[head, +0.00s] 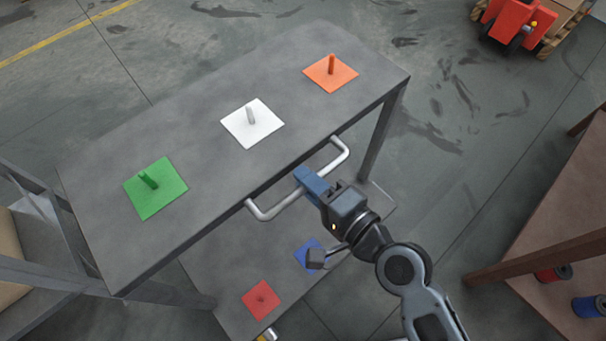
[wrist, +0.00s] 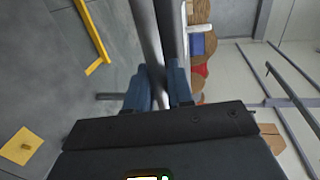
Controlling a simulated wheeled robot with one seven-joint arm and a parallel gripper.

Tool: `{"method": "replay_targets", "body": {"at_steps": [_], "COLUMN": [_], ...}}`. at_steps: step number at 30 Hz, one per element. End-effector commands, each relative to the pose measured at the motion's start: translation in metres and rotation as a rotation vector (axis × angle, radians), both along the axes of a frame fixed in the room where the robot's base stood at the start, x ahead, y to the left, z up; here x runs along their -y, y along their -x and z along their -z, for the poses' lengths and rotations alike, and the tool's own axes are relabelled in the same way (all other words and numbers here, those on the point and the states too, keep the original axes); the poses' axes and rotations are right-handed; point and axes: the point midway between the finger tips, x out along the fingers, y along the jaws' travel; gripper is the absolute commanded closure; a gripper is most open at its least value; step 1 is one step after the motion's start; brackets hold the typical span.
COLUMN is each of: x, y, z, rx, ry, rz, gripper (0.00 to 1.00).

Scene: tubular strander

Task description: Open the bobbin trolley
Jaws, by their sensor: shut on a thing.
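The bobbin trolley (head: 205,185) is a grey metal table with a top shelf and a lower shelf. The top carries a green plate (head: 170,193), a white plate (head: 262,131) and an orange plate (head: 345,77), each with a peg. A pale bar handle (head: 264,212) stands out from its near side. My gripper (head: 306,178) is shut on the handle near its middle. In the wrist view, the blue fingers (wrist: 161,88) sit on both sides of the grey bar (wrist: 148,35). The finger contact is partly hidden.
On the lower shelf are a red plate (head: 261,299) and a blue plate (head: 306,257), partly behind my arm. A brown table (head: 560,220) stands at the right, with red and blue spools under it. An orange vehicle (head: 514,20) is at the top right. Open floor lies between.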

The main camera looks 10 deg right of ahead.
Motion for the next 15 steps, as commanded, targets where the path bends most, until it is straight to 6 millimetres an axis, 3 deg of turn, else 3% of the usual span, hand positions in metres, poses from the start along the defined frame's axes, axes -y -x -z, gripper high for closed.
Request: {"method": "replay_targets", "body": {"at_steps": [7,8,13,15], "x": [0.0005,0.0005,0.0004,0.0003], "y": [0.0002,0.0002,0.0000,0.0001], "z": [0.0007,0.0007,0.0006,0.0005], "rx": [-0.002,-0.002,-0.001,-0.001], "ry": [0.001,0.001,0.001,0.001], "rz": [0.000,0.000,0.000,0.000], "gripper": [1.00,0.77,0.61,0.61]}}
